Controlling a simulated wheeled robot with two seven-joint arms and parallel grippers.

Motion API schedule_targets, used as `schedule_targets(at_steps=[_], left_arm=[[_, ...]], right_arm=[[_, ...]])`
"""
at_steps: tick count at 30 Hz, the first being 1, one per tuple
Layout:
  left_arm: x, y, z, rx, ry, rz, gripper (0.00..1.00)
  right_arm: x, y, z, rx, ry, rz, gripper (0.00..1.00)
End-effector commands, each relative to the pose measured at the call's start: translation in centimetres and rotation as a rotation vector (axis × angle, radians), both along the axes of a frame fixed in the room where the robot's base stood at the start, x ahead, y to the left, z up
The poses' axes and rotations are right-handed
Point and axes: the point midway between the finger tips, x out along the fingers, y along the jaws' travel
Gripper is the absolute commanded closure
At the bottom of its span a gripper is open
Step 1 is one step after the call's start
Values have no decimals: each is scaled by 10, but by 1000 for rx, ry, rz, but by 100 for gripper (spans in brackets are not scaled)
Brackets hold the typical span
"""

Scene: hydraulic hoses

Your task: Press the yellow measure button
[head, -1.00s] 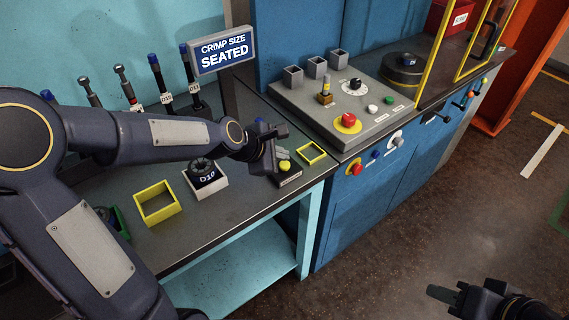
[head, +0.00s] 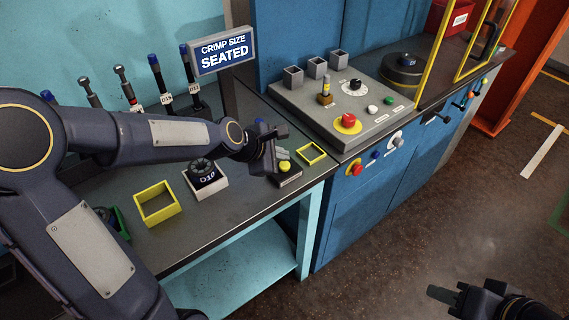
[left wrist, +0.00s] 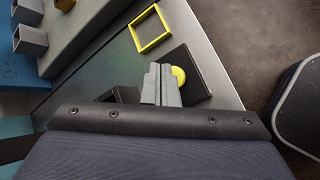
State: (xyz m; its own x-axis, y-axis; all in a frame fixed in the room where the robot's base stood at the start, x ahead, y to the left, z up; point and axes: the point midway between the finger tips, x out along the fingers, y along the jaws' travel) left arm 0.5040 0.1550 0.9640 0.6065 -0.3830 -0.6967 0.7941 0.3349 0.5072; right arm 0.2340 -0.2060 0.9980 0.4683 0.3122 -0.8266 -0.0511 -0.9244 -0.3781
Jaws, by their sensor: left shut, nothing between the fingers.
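The yellow measure button (head: 285,166) sits on a small dark box (head: 290,177) near the front right of the bench. My left gripper (head: 281,154) is shut and empty, at the button's back side in the head view. In the left wrist view its closed fingers (left wrist: 161,85) point down beside the button (left wrist: 179,76) and cover part of it. I cannot tell whether they touch it. The sign (head: 223,52) reads "CRIMP SIZE SEATED". My right gripper (head: 445,293) hangs over the floor at lower right, away from the bench; its jaw gap cannot be made out.
A yellow square frame (head: 311,153) lies right of the button. A block marked D10 (head: 205,179) and a yellow open box (head: 157,203) stand to the left. A grey control panel (head: 318,118) with a red button stands behind to the right. Floor in front is clear.

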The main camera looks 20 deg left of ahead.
Motion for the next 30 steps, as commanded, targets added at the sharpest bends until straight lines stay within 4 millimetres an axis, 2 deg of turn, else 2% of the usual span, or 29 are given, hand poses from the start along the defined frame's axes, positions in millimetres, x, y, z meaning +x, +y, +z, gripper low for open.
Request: schedule_targets(at_steps=[30], left_arm=[[0, 0, -8, 0, 0, 0, 100]], right_arm=[[0, 0, -7, 0, 0, 0, 64]])
